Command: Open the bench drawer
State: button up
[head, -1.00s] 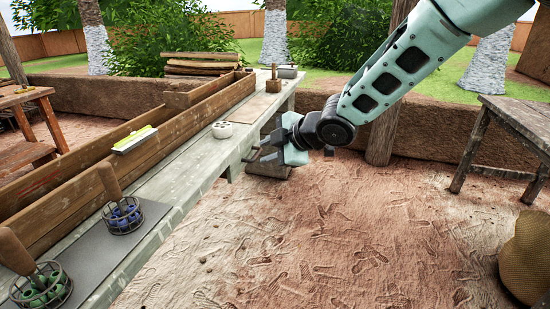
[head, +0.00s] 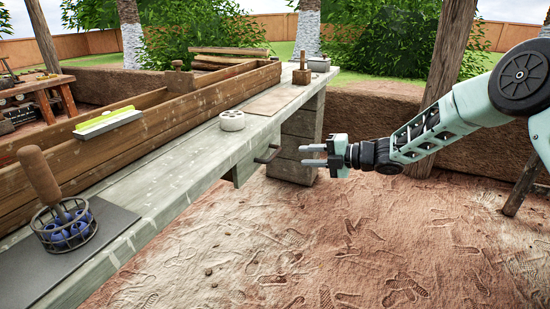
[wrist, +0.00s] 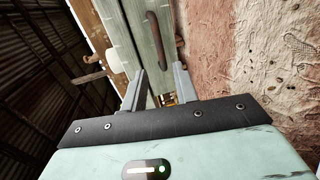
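The bench drawer (head: 244,169) is a grey-green wooden front under the worktop's edge and looks shut. Its dark bar handle (head: 267,155) sticks out from the front. My gripper (head: 308,155) is to the right of the handle, with its two fingers apart and pointing left toward it, and a gap in between. In the wrist view, the handle (wrist: 153,36) lies beyond the fingertips of my gripper (wrist: 156,80), on the drawer front (wrist: 167,30). Nothing is between the fingers.
The earth floor (head: 300,245) in front is clear.

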aim_at(276, 155)
jog(key=b+x, duration=0.1)
jog(key=x, duration=1)
jog(key=shift+a, duration=0.15)
jog(key=shift+c, duration=0.2)
grip_shut()
